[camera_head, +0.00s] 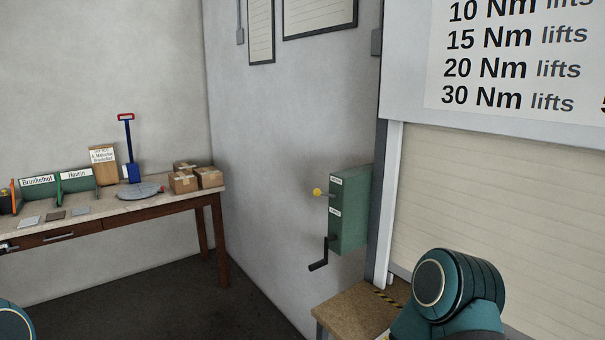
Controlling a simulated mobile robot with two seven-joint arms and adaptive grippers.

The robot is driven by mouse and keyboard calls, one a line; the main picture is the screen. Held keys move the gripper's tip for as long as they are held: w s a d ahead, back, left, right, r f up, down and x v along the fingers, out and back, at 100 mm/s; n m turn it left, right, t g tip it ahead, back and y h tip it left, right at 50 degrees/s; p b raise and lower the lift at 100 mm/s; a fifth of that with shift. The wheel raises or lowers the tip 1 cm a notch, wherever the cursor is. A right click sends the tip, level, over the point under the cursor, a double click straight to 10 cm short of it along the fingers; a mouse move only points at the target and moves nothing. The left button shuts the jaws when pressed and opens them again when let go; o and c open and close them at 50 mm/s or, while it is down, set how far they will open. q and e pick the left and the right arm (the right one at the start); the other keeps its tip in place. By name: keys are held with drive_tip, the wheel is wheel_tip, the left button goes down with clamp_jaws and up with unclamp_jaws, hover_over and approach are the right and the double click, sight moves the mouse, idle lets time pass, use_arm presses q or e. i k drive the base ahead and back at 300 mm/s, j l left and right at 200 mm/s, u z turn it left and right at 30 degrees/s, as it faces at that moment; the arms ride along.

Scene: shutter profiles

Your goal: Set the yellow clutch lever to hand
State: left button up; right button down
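The yellow clutch lever (317,192) is a small yellow knob on a short stem. It sticks out to the left from the upper part of a green box (352,212) on the wall beside the shutter. Two small white labels (335,181) are on the box's face, too small to read. A black hand crank (321,262) hangs from the lower part of the box. Neither gripper shows. A teal link of my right arm is at the bottom right, and a bit of my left arm is at the bottom left corner, both apart from the lever.
A low wooden-topped stand (352,310) is below the box. The roller shutter (500,200) is at the right under a torque sign (515,60). A workbench (120,210) with parcels (184,182) and green bins stands at the left. Dark floor (180,300) between is clear.

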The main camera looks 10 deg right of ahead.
sight(316, 192)
drive_tip(key=i+j, duration=0.1)
drive_tip(key=i, duration=0.4)
drive_tip(key=i+j, duration=0.15)
drive_tip(key=i, duration=0.4)
drive_tip(key=u, duration=0.05)
